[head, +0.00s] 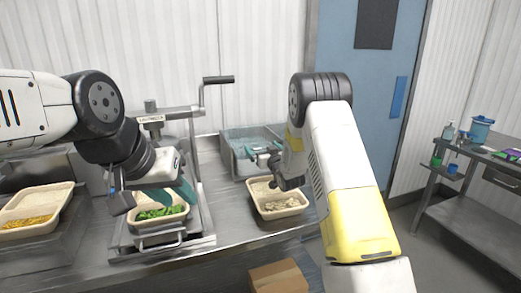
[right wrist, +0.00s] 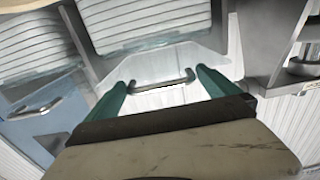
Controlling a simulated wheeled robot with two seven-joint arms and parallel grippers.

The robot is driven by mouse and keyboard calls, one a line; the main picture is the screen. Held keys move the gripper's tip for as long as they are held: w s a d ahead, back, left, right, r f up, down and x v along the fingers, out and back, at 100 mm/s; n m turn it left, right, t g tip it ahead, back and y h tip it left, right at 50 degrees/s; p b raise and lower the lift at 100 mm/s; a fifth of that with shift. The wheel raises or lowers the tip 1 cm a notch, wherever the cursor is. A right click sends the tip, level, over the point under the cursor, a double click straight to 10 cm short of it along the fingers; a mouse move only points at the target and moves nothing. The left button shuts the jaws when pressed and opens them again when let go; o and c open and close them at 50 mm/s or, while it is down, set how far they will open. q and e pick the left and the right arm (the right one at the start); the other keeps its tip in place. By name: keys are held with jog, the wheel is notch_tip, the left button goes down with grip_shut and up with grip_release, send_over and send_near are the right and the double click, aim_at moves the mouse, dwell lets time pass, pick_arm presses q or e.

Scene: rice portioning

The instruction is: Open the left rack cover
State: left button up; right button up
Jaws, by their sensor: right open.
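A clear-walled metal rack (head: 228,150) stands at the back of the steel counter in the head view. In the right wrist view, a pale cover (right wrist: 150,62) with a grey bar handle (right wrist: 163,83) lies ahead of my right gripper (right wrist: 162,88). The gripper is open, with one teal finger on each side of the handle; contact cannot be told. In the head view, my right gripper (head: 264,150) is over the rack and its arm hides part of it. My left gripper (head: 160,190) is over a tray of green food (head: 158,223); its finger opening is unclear.
A tray with pale food (head: 275,206) stands in front of the rack. A tray with yellow food (head: 37,212) is at the far left. A metal press with a crank (head: 203,92) stands behind the green-food tray. A side table (head: 470,195) is at the right.

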jog(key=c, duration=1.8)
jog(key=shift+r, duration=0.55)
jog(key=shift+w+a+r+g+h, duration=0.2)
jog(key=shift+w+r+g, duration=0.45)
jog(key=shift+r, duration=2.05)
jog(key=shift+w+a+r+g+h, duration=0.25)
jog(key=shift+w+r, duration=0.85)
jog(key=shift+r, duration=1.55)
jog(key=shift+w+a+r+g+h, duration=0.1)
jog(key=shift+w+a+r+g, duration=0.55)
jog(key=shift+r, duration=2.05)
jog(key=shift+w+d, duration=0.2)
jog(key=shift+d, duration=0.1)
jog(key=o, duration=1.8)
jog(key=shift+f, duration=0.1)
jog(key=v, duration=0.7)
jog(key=shift+s, duration=0.4)
